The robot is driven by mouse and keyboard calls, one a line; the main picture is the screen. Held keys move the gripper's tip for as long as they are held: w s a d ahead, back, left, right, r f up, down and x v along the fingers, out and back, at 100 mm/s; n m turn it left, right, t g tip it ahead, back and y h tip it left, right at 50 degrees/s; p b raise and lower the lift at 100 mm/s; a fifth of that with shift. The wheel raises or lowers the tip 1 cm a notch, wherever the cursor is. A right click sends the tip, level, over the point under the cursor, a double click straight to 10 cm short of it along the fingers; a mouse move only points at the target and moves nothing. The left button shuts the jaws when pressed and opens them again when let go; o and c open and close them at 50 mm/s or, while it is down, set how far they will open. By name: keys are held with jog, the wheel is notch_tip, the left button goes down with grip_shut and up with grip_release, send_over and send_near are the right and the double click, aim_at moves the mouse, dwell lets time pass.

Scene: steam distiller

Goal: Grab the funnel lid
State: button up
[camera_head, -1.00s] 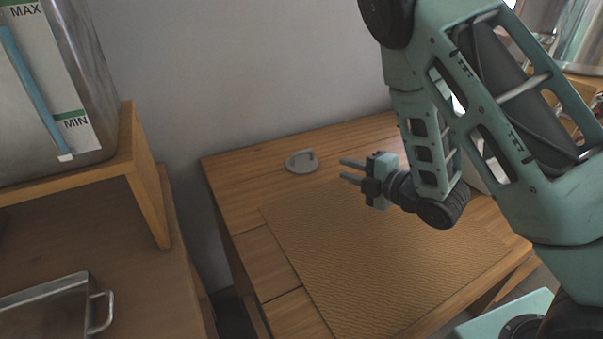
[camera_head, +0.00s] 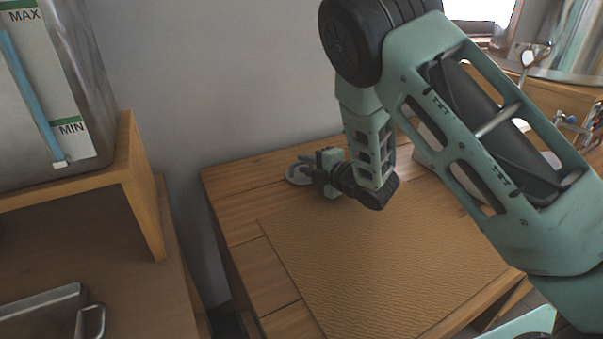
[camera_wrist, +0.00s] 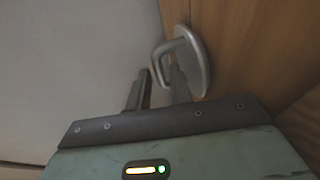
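The funnel lid (camera_head: 296,177) is a round grey disc with a loop handle, lying on the wooden table near its back left corner. In the wrist view the lid (camera_wrist: 204,62) shows its rim and its handle. My gripper (camera_head: 304,167) is at the lid, low over the table, and partly hides it in the head view. In the wrist view the two fingers of my gripper (camera_wrist: 160,71) are apart, with the handle's bar appearing between their tips. I cannot tell whether either finger touches the handle.
A textured brown mat (camera_head: 380,260) covers much of the table. A wooden shelf (camera_head: 145,190) with a metal tank (camera_head: 85,90) stands at the left, and a metal tray (camera_head: 45,315) lies below it. The wall is close behind the lid.

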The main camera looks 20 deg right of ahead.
jog(key=shift+w+a, duration=0.25)
jog(key=shift+w, duration=0.2)
jog(key=shift+f, duration=0.1)
grip_shut()
